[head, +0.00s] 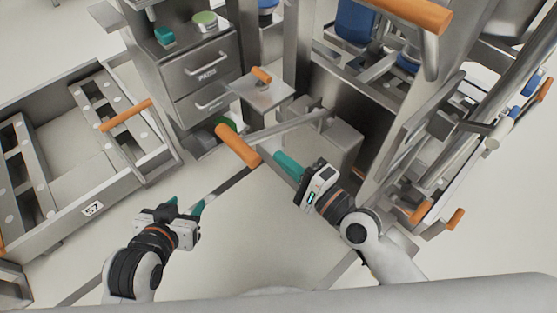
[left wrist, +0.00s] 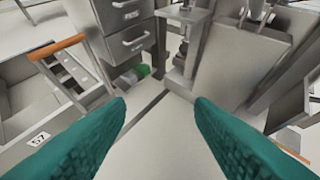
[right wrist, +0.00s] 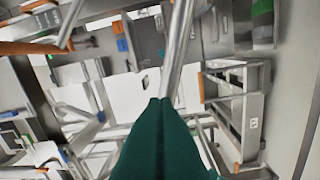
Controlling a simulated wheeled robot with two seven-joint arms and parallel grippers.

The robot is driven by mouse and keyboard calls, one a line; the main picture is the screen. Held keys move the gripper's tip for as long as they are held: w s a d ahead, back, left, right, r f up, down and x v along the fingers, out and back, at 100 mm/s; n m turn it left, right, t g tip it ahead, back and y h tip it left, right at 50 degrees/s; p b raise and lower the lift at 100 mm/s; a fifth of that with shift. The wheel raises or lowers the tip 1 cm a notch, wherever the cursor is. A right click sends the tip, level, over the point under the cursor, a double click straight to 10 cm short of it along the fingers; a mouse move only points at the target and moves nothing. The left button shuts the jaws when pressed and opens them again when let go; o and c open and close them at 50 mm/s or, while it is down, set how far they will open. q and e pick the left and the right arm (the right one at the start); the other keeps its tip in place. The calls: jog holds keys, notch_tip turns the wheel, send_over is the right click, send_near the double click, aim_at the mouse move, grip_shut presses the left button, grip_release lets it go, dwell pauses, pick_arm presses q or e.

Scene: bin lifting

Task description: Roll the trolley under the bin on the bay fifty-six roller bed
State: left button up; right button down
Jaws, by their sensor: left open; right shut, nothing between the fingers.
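My left gripper (head: 186,204) is open and empty above the floor, in front of the drawer cabinet. Its two teal fingers also frame bare floor in the left wrist view (left wrist: 160,108). My right gripper (head: 286,163) is shut and empty, close to a grey metal bar (head: 290,126) with an orange grip (head: 238,146). In the right wrist view, the bar runs up from beside the shut fingers (right wrist: 160,106); I cannot tell if they touch it. No number 56 is readable. I cannot tell which parts are the trolley, the bin or its roller bed.
A low grey frame labelled 57 (head: 92,209) with an orange handle (head: 127,115) stands left. A drawer cabinet (head: 186,75) is at the back. Blue containers (head: 355,22) sit in a metal structure at the back right. The floor (head: 245,230) between my arms is clear.

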pick_arm(q)
jog(key=shift+s+a+f+g, duration=0.15)
jog(key=shift+s+f+g, duration=0.15)
jog(key=shift+s+f, duration=0.1)
pick_arm(e)
jog(key=shift+s+a+r, duration=0.2)
jog(key=shift+s+a, duration=0.2)
jog(key=shift+a, duration=0.4)
pick_arm(q)
jog(key=shift+s, duration=0.1)
pick_arm(e)
jog(key=shift+s, duration=0.1)
